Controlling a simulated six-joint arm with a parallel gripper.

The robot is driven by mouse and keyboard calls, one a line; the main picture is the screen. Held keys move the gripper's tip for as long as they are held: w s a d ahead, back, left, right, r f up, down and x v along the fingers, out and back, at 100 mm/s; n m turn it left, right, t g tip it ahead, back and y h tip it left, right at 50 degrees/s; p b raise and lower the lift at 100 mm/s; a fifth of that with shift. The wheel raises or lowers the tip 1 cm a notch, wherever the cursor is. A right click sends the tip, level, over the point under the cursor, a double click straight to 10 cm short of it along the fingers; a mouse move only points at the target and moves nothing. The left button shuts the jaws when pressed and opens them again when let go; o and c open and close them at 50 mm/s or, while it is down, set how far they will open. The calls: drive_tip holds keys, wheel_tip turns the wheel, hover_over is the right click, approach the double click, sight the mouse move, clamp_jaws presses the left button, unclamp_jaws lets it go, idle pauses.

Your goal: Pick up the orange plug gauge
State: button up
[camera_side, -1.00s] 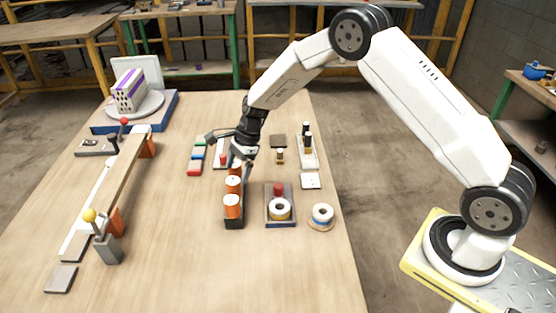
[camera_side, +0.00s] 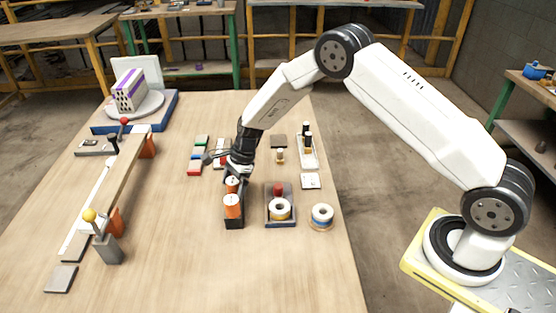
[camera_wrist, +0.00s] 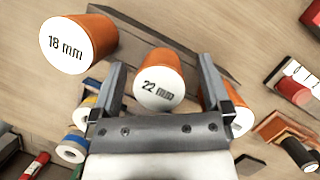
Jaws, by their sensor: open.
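Orange plug gauges with white tops stand in a row in a dark rack (camera_side: 234,223). In the side view, the front gauge (camera_side: 233,208) and one behind it (camera_side: 231,184) show; my gripper (camera_side: 236,175) covers the back of the row. In the wrist view, the gauge marked "22 mm" (camera_wrist: 158,92) appears between the fingers of my open gripper (camera_wrist: 161,68). The gauge marked "18 mm" (camera_wrist: 65,46) is up and left, outside the fingers. A third (camera_wrist: 236,127) is partly hidden by the right finger. I cannot tell whether the fingers are level with the 22 mm gauge.
A long raised rail (camera_side: 122,180) runs along the left. Table between rail and rack is clear.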

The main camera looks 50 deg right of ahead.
idle(0.3)
clamp_jaws()
drive_tip(key=shift+r, duration=0.15)
drive_tip(key=shift+r, duration=4.9)
